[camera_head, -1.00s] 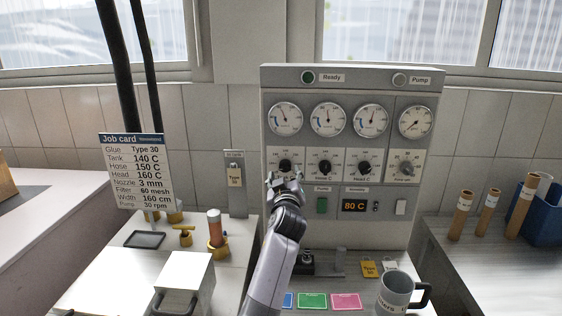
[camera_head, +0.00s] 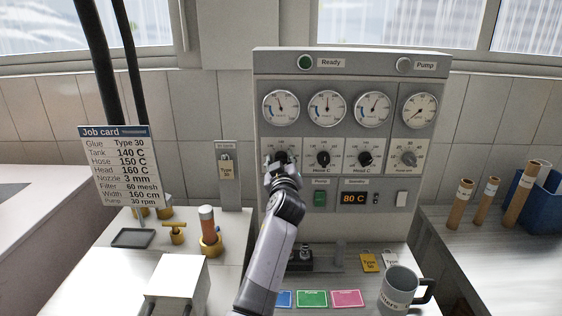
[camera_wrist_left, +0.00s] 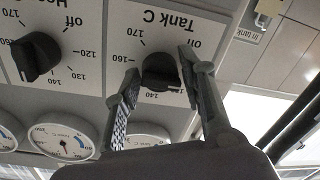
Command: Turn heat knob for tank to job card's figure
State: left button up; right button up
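The job card (camera_head: 118,165) at the left of the head view reads Tank 140 C. The black Tank C knob (camera_wrist_left: 160,72) sits on a white dial plate, upside down in the left wrist view. Figures including 160 and 140 show around it; its pointer is hard to make out. My left gripper (camera_wrist_left: 158,72) is open, with one finger on each side of the knob. The right-hand finger looks very near it; contact is unclear. In the head view my left gripper (camera_head: 281,166) covers much of the tank dial. My right gripper is not in view.
The Hose C knob (camera_head: 323,158) and Head C knob (camera_head: 365,158) are close to the right of my gripper. Gauges (camera_head: 327,108) sit above. A mug (camera_head: 398,289) and coloured cards (camera_head: 312,298) are below.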

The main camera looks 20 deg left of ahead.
pick_arm(q)
jog(key=c, duration=0.5)
jog(key=shift+c, duration=1.2)
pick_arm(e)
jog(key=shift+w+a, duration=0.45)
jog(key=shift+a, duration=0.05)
